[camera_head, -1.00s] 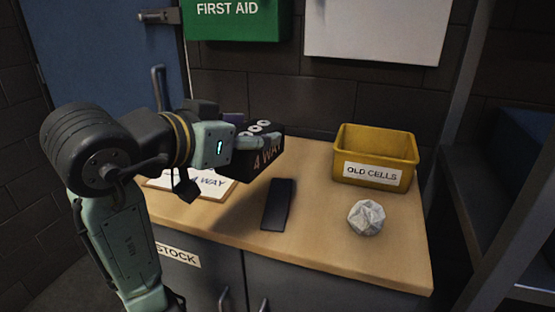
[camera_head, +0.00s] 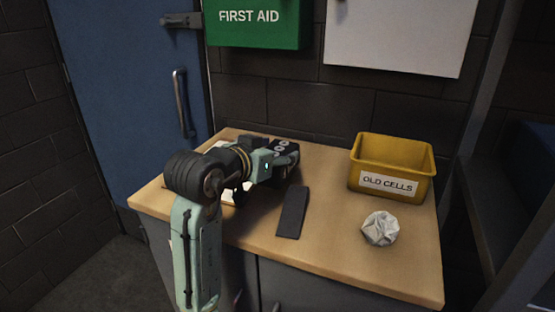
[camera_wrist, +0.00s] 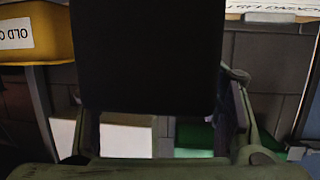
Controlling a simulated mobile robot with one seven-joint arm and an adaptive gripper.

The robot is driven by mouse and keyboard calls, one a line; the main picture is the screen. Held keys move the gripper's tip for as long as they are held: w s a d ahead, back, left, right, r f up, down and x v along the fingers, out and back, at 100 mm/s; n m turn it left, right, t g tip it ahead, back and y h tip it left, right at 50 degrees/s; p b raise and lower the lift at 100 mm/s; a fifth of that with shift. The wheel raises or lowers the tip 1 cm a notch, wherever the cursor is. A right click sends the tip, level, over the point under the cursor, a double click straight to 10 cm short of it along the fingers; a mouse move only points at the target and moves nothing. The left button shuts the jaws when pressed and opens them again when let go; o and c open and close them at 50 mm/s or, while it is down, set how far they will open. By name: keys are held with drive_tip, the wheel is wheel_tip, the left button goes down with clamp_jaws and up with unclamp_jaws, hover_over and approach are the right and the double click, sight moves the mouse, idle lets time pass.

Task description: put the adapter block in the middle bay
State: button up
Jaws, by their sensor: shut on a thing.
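My gripper (camera_head: 274,163) is shut on the adapter block, a dark block (camera_head: 287,150) with pale round sockets on top. It is above the back left part of the bench. In the wrist view the block (camera_wrist: 147,55) is a large black shape filling the upper middle between my fingers. My arm hides part of the block and the bench behind it. I cannot make out a middle bay in either view. A white sheet (camera_head: 226,196) on the bench is mostly covered by my arm.
A black flat slab (camera_head: 291,213) lies on the wooden bench (camera_head: 335,245). A crumpled pale ball (camera_head: 380,229) is to its right. A yellow bin (camera_head: 390,203) marked OLD CELLS stands at the back right. A green FIRST AID box (camera_head: 257,25) and a white panel (camera_head: 400,35) hang above.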

drive_tip(key=shift+w+f, duration=0.15)
drive_tip(key=shift+w, duration=0.45)
drive_tip(key=shift+f+p, duration=0.45)
drive_tip(key=shift+f, duration=1.15)
drive_tip(key=shift+f, duration=0.2)
drive_tip(key=o, duration=1.5)
drive_tip(key=shift+c, duration=0.2)
